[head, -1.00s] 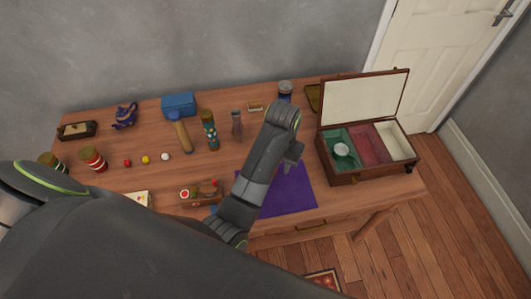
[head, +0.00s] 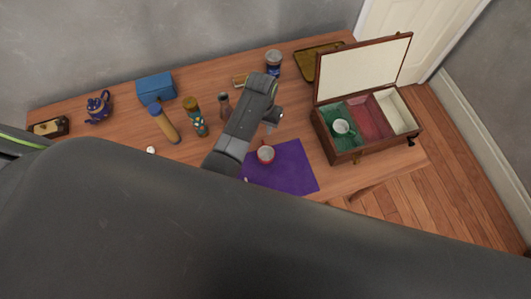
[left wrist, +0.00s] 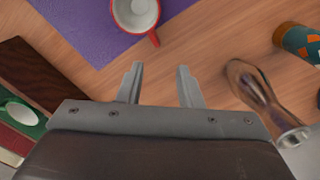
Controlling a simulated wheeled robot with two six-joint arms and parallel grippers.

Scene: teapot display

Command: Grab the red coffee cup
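The red coffee cup (head: 266,155), with a pale inside, stands upright on the purple cloth (head: 292,170) near the table's front. In the left wrist view the cup (left wrist: 137,14) shows at the top edge, partly cut off, just beyond my fingertips. My left gripper (head: 274,117) is over the table, behind the cup and apart from it. In the left wrist view its two fingers (left wrist: 158,72) are spread with nothing between them. My right gripper is not in view.
My own arm hides the front left.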

